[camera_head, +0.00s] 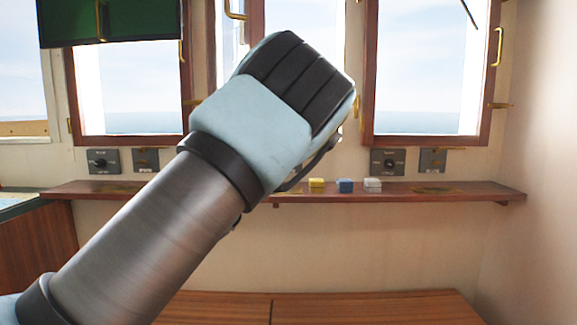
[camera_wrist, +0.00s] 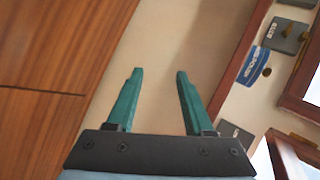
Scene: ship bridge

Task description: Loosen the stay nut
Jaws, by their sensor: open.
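My gripper (camera_wrist: 157,72) shows in the wrist view with two teal fingers spread apart and nothing between them. Beyond the fingers is a bare cream wall. In the head view my arm crosses the middle of the picture, hiding part of the middle window, and my fingers are not visible there. Small brass fittings sit on the window frames, including one at the right window's outer edge (camera_head: 498,105) and one at the left edge of that window (camera_head: 356,105). I cannot tell which fitting carries the stay nut, and no nut is clear in the wrist view.
Grey switch panels (camera_head: 388,161) are on the wall above. A wooden top (camera_head: 370,308) lies below. A dark green panel (camera_head: 75,22) hangs upper left.

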